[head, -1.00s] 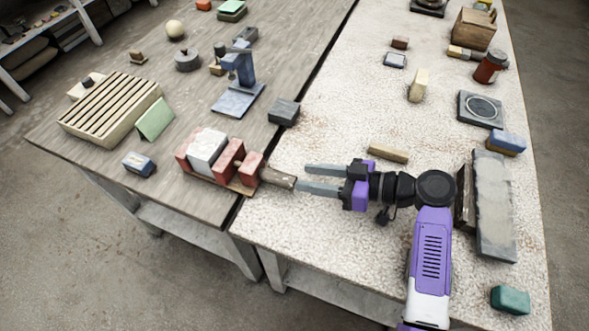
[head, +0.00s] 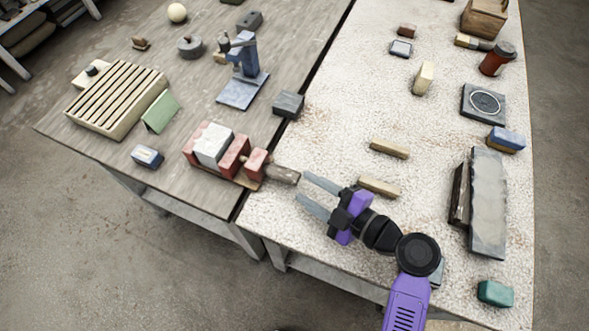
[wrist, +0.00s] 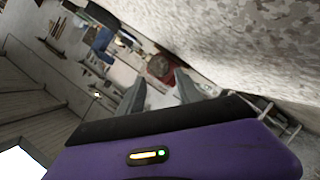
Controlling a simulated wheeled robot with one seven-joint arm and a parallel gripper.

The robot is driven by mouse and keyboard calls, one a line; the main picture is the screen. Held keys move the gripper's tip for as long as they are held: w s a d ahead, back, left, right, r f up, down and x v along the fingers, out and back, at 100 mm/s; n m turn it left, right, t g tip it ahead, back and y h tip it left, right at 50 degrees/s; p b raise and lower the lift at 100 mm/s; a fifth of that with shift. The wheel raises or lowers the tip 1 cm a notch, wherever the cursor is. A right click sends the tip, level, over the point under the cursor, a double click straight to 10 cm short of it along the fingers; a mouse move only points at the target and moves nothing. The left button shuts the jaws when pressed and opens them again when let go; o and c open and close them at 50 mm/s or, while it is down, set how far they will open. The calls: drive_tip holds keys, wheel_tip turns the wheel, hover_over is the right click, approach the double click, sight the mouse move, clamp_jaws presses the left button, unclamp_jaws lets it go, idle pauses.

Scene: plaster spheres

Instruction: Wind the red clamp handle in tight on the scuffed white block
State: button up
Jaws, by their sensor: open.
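The red clamp (head: 235,157) lies near the right edge of the wooden table. The scuffed white block (head: 212,146) sits between its red jaws. The clamp's handle (head: 284,174) is a greyish-brown bar on its right end, reaching over the table gap. My gripper (head: 303,188) is open, its fingertips just right of the handle's free end, one slightly above and one below it in the head view. Contact cannot be told. In the wrist view a dull reddish round shape (wrist: 158,67) shows between the open fingers; I cannot tell if it is the handle.
Wooden bars (head: 390,148) lie on the pale table near my gripper. A dark box (head: 288,104) stands behind the handle. A blue stand (head: 243,82) and a slatted rack (head: 118,97) are on the wooden table. Pale surface around the wooden bars is clear.

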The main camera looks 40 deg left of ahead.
sight(286, 176)
drive_tip(key=p+x, duration=0.2)
drive_tip(key=x, duration=0.5)
drive_tip(key=shift+a+f, duration=0.1)
drive_tip(key=shift+a, duration=0.1)
drive_tip(key=shift+c, duration=0.2)
clamp_jaws()
